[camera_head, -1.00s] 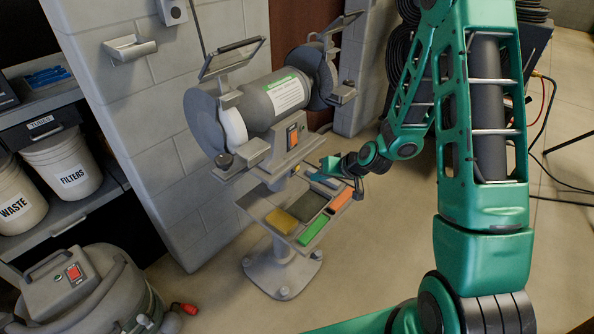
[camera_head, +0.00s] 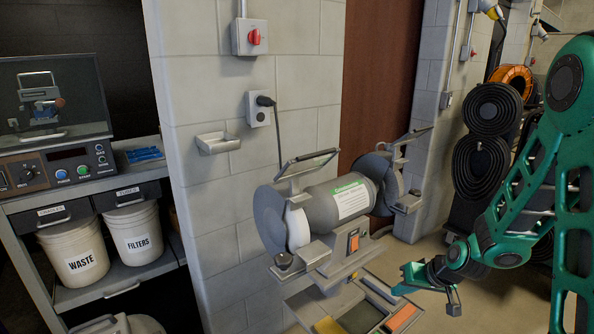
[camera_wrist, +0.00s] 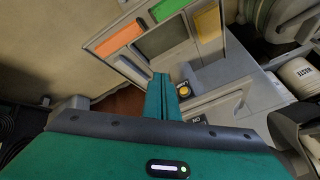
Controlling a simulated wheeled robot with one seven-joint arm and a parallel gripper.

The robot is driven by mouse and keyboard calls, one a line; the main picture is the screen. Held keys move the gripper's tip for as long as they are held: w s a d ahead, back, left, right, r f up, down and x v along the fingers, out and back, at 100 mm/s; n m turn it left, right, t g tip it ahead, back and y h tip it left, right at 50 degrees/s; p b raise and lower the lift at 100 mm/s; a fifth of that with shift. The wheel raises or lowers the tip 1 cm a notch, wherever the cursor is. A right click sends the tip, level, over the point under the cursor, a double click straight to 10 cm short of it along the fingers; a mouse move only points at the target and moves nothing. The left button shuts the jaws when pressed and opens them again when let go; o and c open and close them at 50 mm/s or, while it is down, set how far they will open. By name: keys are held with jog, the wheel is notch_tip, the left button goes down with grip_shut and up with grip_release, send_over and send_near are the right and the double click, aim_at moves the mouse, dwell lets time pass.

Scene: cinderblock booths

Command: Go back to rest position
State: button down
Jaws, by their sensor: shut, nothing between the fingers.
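My gripper (camera_head: 402,286) is at the lower right of the head view, just to the right of the bench grinder's tray. It is shut, with nothing between its fingers. In the wrist view its teal fingers (camera_wrist: 163,97) are together and point toward the grinder stand and tray. My green arm reaches in from the right edge. The bench grinder (camera_head: 335,205) stands on its pedestal with a lit-looking orange switch at the front. Whether the fingertips touch the tray cannot be told.
The tray (camera_wrist: 140,46) holds orange, green and yellow blocks. Left is a shelf with waste (camera_head: 75,252) and filters (camera_head: 136,238) buckets. A cinderblock wall (camera_head: 205,90) stands behind the grinder. Black hose coils (camera_head: 485,155) hang at the right. Some floor (camera_head: 495,300) is clear below my arm.

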jog(key=s+d+r+m+g+h, duration=0.1)
jog(key=s+d+r+g+h, duration=0.1)
jog(key=s+d+r, duration=0.4)
jog(key=s+d+r+m+g+h, duration=0.1)
jog(key=s+d+r, duration=0.25)
jog(key=s, duration=0.55)
jog(key=s+d+r+m+g, duration=0.1)
jog(key=s+r, duration=0.3)
jog(key=s, duration=0.4)
jog(key=s+r+m+g, duration=0.2)
jog(key=s+r, duration=0.1)
jog(key=s, duration=0.6)
jog(key=shift+s+d+r+m, duration=0.25)
jog(key=shift+d+r+m, duration=0.05)
jog(key=shift+d+r, duration=0.1)
jog(key=shift+w+f, duration=0.25)
jog(key=shift+w, duration=0.35)
jog(key=c, duration=2.4)
grip_release()
jog(key=shift+c, duration=0.2)
